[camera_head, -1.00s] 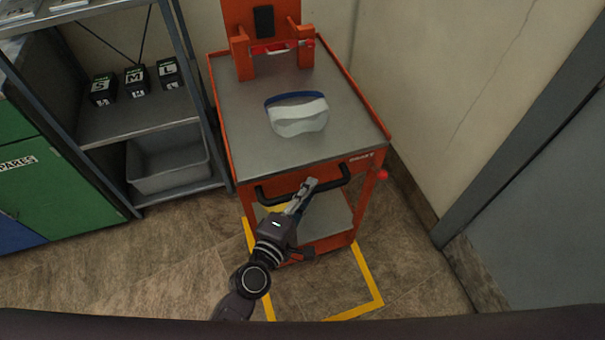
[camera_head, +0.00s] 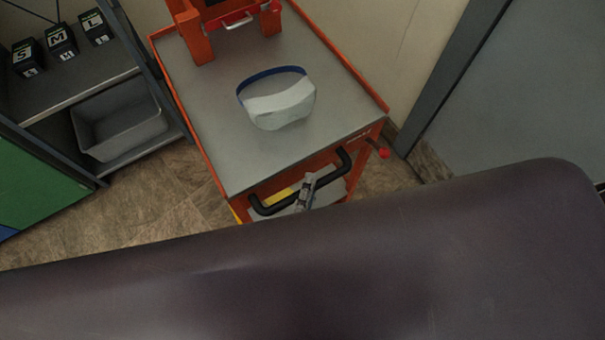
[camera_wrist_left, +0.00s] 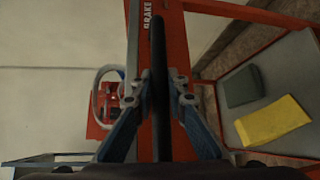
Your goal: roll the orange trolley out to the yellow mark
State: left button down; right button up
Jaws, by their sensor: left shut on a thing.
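The orange trolley (camera_head: 357,140) stands with its grey top towards me and its black push handle (camera_head: 276,206) on the near side. My left gripper (camera_head: 307,184) is shut on this handle, near its middle. In the left wrist view, the fingers (camera_wrist_left: 152,95) lie on both sides of the black handle bar (camera_wrist_left: 158,60). A sliver of yellow by the trolley's near left corner (camera_head: 238,210) may be the floor mark; the rest of the mark is hidden. My right gripper is not in view.
A white mask-like piece with a blue band (camera_head: 282,104) lies on the trolley top. A shelf with a grey bin (camera_head: 122,132) stands left, a grey door (camera_head: 470,100) right. A yellow item (camera_wrist_left: 272,122) lies on the lower shelf. A dark shape covers the near floor.

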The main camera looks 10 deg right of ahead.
pick_arm(q)
jog(key=shift+s, duration=0.2)
jog(key=c, duration=1.9)
grip_release()
jog(key=v, duration=1.2)
jog(key=shift+f, duration=0.1)
